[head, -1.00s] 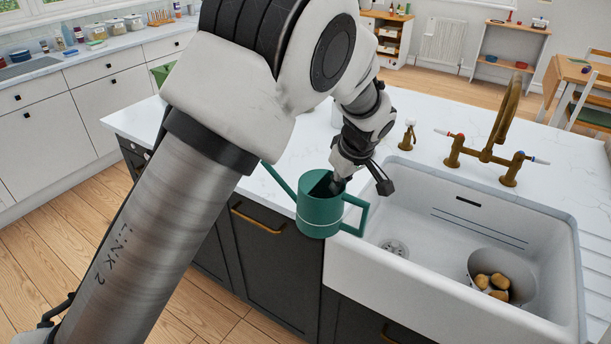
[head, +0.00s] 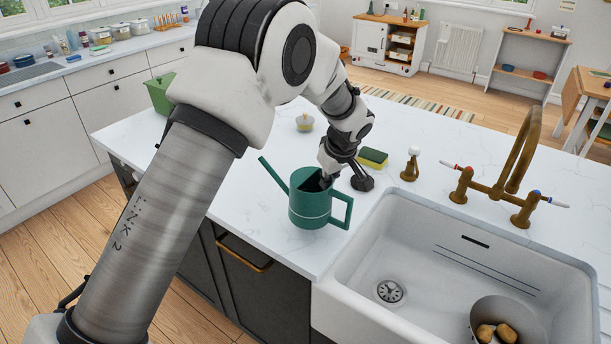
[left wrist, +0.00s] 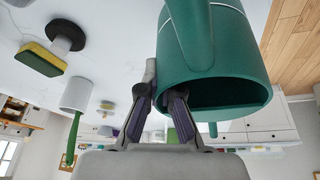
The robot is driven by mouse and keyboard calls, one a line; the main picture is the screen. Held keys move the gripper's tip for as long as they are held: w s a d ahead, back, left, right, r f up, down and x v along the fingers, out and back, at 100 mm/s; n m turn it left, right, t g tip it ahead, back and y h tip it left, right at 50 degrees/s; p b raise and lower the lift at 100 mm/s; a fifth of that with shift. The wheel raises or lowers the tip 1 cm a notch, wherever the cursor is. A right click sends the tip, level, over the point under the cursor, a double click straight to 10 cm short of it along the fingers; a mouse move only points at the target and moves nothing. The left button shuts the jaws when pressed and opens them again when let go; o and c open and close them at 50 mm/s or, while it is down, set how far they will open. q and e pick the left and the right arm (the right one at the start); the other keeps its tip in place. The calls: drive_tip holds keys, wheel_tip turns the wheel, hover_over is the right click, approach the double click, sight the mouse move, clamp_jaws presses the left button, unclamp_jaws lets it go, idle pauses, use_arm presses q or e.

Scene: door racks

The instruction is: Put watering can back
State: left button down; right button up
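The green watering can (head: 312,206) is upright over the countertop to the left of the sink, its spout pointing left and its handle right. I cannot tell whether its base touches the counter. My left gripper (head: 328,182) is at the can's top rim on the handle side. In the left wrist view my left gripper (left wrist: 163,112) has one finger outside the can (left wrist: 212,55) and one at its opening, with the rim wall between them. My right gripper is not in view.
The white countertop (head: 240,160) has free room around the can. A yellow-green sponge (head: 373,158), a small lidded pot (head: 305,122) and a brass dispenser (head: 410,168) stand nearby. The white sink (head: 440,265) and brass tap (head: 515,180) are to the right.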

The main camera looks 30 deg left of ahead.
sight(307, 178)
use_arm(q)
drive_tip(key=w+a+f+p, duration=0.1)
drive_tip(key=a, duration=0.1)
drive_tip(key=w+a+f+p, duration=0.1)
drive_tip(key=a+f+p, duration=0.1)
drive_tip(key=a, duration=0.1)
drive_tip(key=w+a+f+p, duration=0.1)
drive_tip(key=a, duration=0.1)
drive_tip(key=shift+w+a+f+p, duration=0.2)
drive_tip(key=shift+a+p, duration=0.1)
drive_tip(key=shift+w+f, duration=0.1)
drive_tip(key=shift+f, duration=0.15)
drive_tip(key=c, duration=1.3)
unclamp_jaws()
drive_tip(key=shift+s, duration=0.2)
drive_tip(key=shift+w, duration=0.1)
